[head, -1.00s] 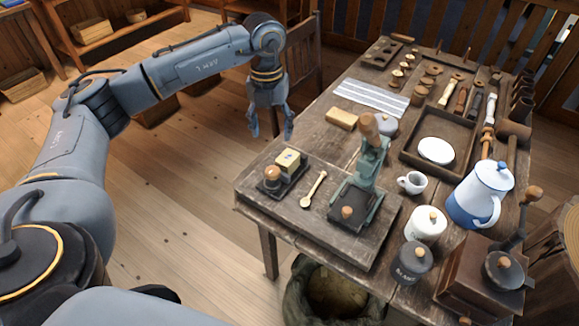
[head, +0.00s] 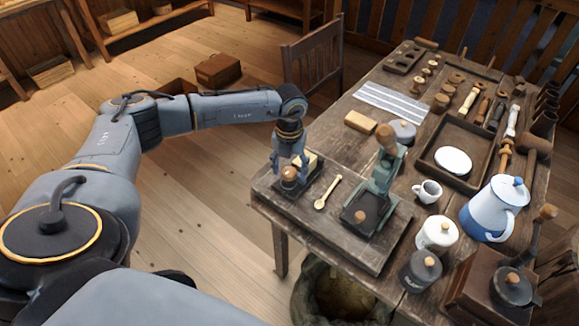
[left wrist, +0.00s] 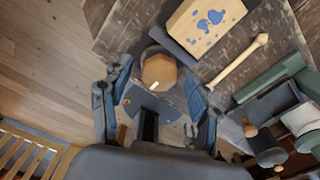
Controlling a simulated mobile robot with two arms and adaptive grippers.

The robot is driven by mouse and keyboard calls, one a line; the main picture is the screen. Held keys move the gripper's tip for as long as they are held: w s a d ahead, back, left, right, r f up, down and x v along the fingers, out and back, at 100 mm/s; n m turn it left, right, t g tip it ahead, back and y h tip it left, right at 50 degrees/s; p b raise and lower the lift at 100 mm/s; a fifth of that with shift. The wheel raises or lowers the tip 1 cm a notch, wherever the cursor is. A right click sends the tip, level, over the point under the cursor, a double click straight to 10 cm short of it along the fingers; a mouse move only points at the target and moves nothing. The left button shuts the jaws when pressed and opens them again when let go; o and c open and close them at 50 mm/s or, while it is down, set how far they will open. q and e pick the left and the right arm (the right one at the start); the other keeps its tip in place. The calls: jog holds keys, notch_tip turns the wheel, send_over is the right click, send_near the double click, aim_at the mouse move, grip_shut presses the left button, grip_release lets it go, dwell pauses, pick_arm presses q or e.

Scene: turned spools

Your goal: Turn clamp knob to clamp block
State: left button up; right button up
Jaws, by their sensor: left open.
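The clamp is a small dark fixture at the near left corner of the table. Its round wooden clamp knob (head: 289,174) also shows in the left wrist view (left wrist: 159,72), with a pale mark on its near side. The pale wooden block (head: 306,161) sits in the clamp behind the knob; in the left wrist view the block (left wrist: 205,25) has blue blotches on top. My left gripper (head: 289,170) is open, pointing down at the knob. In the left wrist view its fingers (left wrist: 158,88) stand on either side of the knob, and I cannot tell whether they touch it. My right gripper is not in view.
A wooden spoon (head: 327,192) lies right of the clamp, then a green press (head: 386,170). A cup (head: 427,191), a blue and white pot (head: 494,208), jars and a tray (head: 478,176) stand farther right. A sack (head: 335,297) is below the table's front edge.

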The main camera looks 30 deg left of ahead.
pick_arm(q)
jog(key=c, duration=1.1)
jog(key=shift+c, duration=0.2)
